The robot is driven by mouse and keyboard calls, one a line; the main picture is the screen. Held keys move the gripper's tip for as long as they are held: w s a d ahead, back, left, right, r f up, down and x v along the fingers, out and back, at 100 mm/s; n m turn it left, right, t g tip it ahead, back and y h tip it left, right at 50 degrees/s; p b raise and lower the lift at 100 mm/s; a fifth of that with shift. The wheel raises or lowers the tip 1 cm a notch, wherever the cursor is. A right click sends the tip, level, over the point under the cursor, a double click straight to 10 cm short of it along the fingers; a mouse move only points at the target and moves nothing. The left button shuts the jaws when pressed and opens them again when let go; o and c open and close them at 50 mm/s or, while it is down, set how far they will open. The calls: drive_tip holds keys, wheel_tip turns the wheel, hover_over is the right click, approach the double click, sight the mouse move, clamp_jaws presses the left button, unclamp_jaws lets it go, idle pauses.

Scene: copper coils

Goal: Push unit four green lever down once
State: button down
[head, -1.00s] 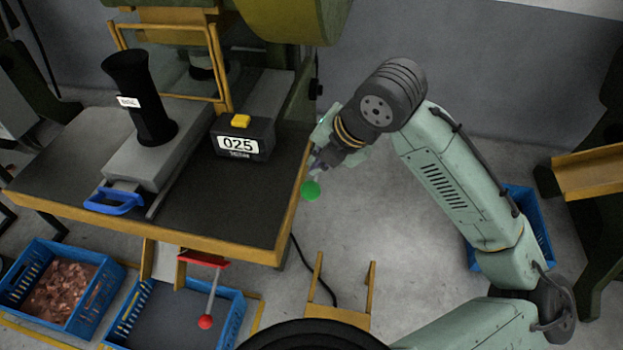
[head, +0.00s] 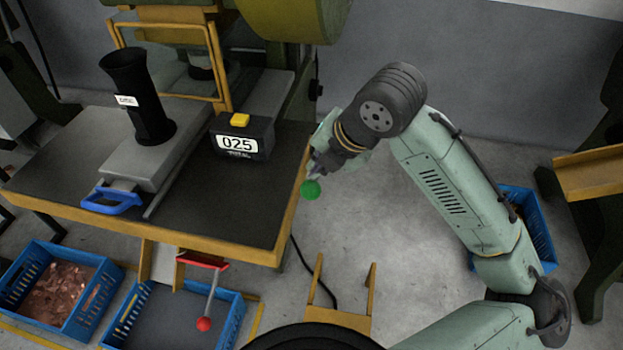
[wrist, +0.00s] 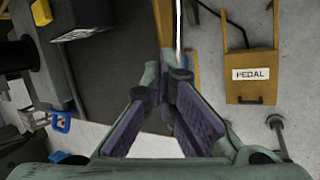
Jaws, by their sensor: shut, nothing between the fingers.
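The green ball knob (head: 310,190) of the lever shows in the head view beside the table's right edge. My gripper (head: 318,172) is right above and behind the knob, pointing down. The fingers look close to the knob or touching it; I cannot tell which. In the wrist view my gripper (wrist: 172,82) has its fingertips together with nothing held. The green knob does not show in the wrist view, and most of the lever's rod is hidden by my gripper.
The table (head: 225,245) carries a counter box reading 025 (head: 238,143), a black funnel (head: 140,95) and a blue handle (head: 110,200). A red-knobbed lever (head: 205,324) hangs below. A pedal frame (wrist: 255,75) stands on the floor. Blue crates (head: 55,290) stand at lower left.

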sight(317, 184)
drive_tip(key=shift+s+a+f+b, duration=0.1)
drive_tip(key=shift+s+f+b, duration=0.2)
drive_tip(key=shift+f+b, duration=0.4)
drive_tip(key=shift+s+a+f+b, duration=0.1)
drive_tip(key=shift+s+f+b, duration=0.15)
drive_tip(key=shift+f+b, duration=0.45)
drive_tip(key=shift+s+f+b, duration=0.3)
drive_tip(key=shift+f+b, duration=0.3)
drive_tip(key=shift+f, duration=0.2)
idle(1.7)
idle(0.5)
drive_tip(key=shift+w+d+r+p, duration=0.1)
drive_tip(key=shift+w+r+p, duration=0.25)
drive_tip(key=shift+r+p, duration=0.45)
drive_tip(key=shift+w+d+r+p, duration=0.1)
drive_tip(key=shift+w+r+p, duration=0.35)
drive_tip(key=shift+r, duration=0.6)
drive_tip(key=shift+w+d+r+p, duration=0.1)
drive_tip(key=shift+w+r+p, duration=0.15)
drive_tip(key=shift+r+p, duration=0.6)
drive_tip(key=shift+r, duration=0.15)
drive_tip(key=r+p, duration=0.1)
drive_tip(key=w+r+p, duration=0.1)
drive_tip(key=r, duration=0.1)
drive_tip(key=r+p, duration=0.1)
drive_tip(key=shift+w+d+r, duration=0.1)
drive_tip(key=shift+w+r, duration=0.15)
drive_tip(key=shift+w, duration=0.1)
